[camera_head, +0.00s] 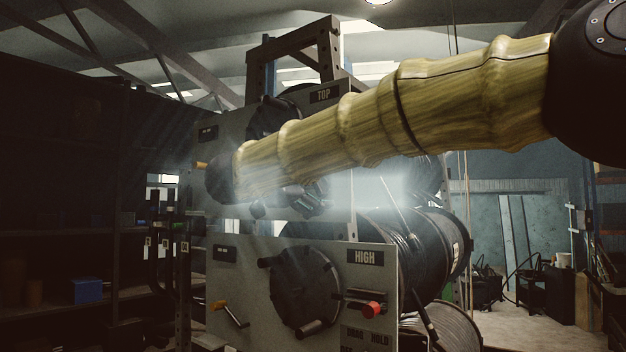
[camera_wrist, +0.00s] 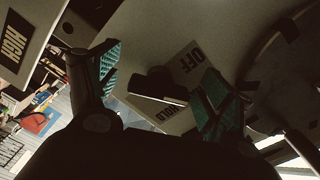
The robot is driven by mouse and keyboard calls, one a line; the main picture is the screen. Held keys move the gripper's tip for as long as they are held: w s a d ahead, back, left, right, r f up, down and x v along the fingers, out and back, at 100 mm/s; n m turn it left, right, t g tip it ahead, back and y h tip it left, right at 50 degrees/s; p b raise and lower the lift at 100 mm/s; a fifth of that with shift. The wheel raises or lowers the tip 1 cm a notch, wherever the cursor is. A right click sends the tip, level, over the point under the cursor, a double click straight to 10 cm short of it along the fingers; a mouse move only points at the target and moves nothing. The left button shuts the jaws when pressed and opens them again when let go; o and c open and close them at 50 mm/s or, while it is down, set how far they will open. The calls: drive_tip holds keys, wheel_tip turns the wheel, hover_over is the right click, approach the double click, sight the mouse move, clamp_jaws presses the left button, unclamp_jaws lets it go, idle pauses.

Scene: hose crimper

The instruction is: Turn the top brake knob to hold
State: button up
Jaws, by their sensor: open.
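In the wrist view a dark brake knob (camera_wrist: 157,83) sits on a grey panel, with a pale lower edge. The plate around it reads OFF (camera_wrist: 196,55) on the upper right and HOLD (camera_wrist: 165,115) below, partly hidden. My gripper (camera_wrist: 160,72) is open, with one teal-padded finger on each side of the knob. Gaps show between knob and fingers; I cannot tell any contact. In the head view my gripper (camera_head: 308,197) is at the right part of the panel marked TOP (camera_head: 324,94); the knob there is hidden behind it.
Below, the panel marked HIGH (camera_head: 366,257) carries a red knob (camera_head: 372,310), a black reel hub (camera_head: 305,285) and a yellow-tipped crank (camera_head: 232,315). Hose reels (camera_head: 440,245) stand behind it. Dark shelving (camera_head: 80,200) fills the left.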

drive_tip(key=shift+w+d, duration=0.2)
drive_tip(key=shift+w, duration=0.7)
drive_tip(key=s, duration=0.1)
drive_tip(key=s+r, duration=0.1)
drive_tip(key=s, duration=0.1)
drive_tip(key=s+r, duration=0.1)
drive_tip(key=s, duration=0.1)
drive_tip(key=shift+d, duration=0.1)
drive_tip(key=c, duration=0.4)
drive_tip(key=shift+s, duration=0.2)
drive_tip(key=c, duration=0.3)
drive_tip(key=shift+w+f, duration=0.15)
drive_tip(key=shift+w, duration=0.25)
drive_tip(key=c, duration=0.3)
drive_tip(key=shift+w+a+f, duration=0.2)
drive_tip(key=shift+w+a, duration=0.35)
drive_tip(key=shift+c, duration=0.9)
drive_tip(key=shift+w, duration=0.25)
drive_tip(key=shift+c, duration=1.2)
drive_tip(key=shift+w+d+f, duration=0.1)
drive_tip(key=shift+w+d, duration=0.1)
drive_tip(key=shift+d, duration=0.05)
drive_tip(key=c, duration=0.4)
drive_tip(key=shift+o, duration=0.2)
